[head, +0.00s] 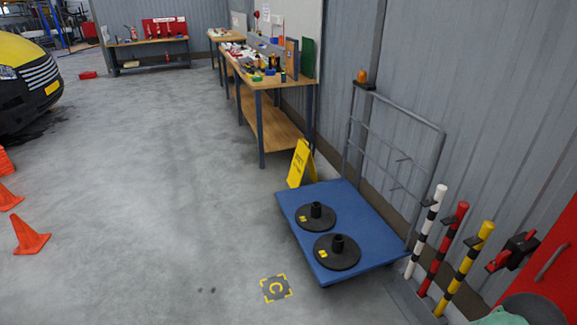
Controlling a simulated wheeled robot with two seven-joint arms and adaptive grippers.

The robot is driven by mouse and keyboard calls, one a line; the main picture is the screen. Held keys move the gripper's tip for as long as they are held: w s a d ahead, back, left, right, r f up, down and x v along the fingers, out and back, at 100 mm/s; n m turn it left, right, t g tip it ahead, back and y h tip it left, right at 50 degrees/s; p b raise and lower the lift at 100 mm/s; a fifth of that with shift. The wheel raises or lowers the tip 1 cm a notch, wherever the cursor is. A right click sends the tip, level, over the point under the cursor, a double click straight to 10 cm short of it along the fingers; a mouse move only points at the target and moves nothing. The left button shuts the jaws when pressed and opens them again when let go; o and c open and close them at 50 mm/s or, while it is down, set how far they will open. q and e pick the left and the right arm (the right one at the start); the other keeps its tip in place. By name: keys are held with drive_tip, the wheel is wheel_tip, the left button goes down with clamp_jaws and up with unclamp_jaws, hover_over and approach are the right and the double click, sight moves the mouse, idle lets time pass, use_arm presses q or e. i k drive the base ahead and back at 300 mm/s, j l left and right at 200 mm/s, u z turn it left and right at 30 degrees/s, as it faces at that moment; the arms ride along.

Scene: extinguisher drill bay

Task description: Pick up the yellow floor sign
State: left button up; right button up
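The yellow floor sign (300,163) stands upright on the floor in the middle of the head view. It is just behind the far left corner of a blue platform cart and in front of a workbench. The cart's edge may hide its lower right part. Small dark lettering on its face is too small to read. Neither my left gripper nor my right gripper is in view.
The blue cart (348,205) carries two black round bases. Striped posts (428,230) stand at the right. The workbench (262,84) runs along the wall. Orange cones (29,236) and a yellow vehicle (24,75) are at left. The middle floor is clear.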

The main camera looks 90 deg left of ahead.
sight(301, 156)
drive_tip(key=u, duration=3)
drive_tip(key=i+j+u, duration=0.6)
drive_tip(key=i, duration=0.2)
drive_tip(key=i+j+u, duration=0.3)
drive_tip(key=i, duration=0.15)
drive_tip(key=i+u, duration=0.3)
drive_tip(key=i+l+z, duration=0.1)
drive_tip(key=i+z, duration=0.25)
drive_tip(key=i, duration=0.65)
drive_tip(key=i+j+z, duration=0.2)
drive_tip(key=i+z, duration=0.15)
drive_tip(key=i, duration=2.55)
drive_tip(key=i+l+z, duration=0.1)
drive_tip(key=i+z, duration=0.5)
drive_tip(key=z, duration=0.25)
drive_tip(key=i+j+z, duration=0.1)
drive_tip(key=i+z, duration=0.3)
drive_tip(key=i+j+z, duration=0.15)
drive_tip(key=z, duration=0.25)
drive_tip(key=i+z, duration=0.25)
drive_tip(key=z, duration=0.15)
drive_tip(key=i+j+z, duration=0.2)
drive_tip(key=z, duration=0.25)
drive_tip(key=i+j+z, duration=0.5)
drive_tip(key=z, duration=0.3)
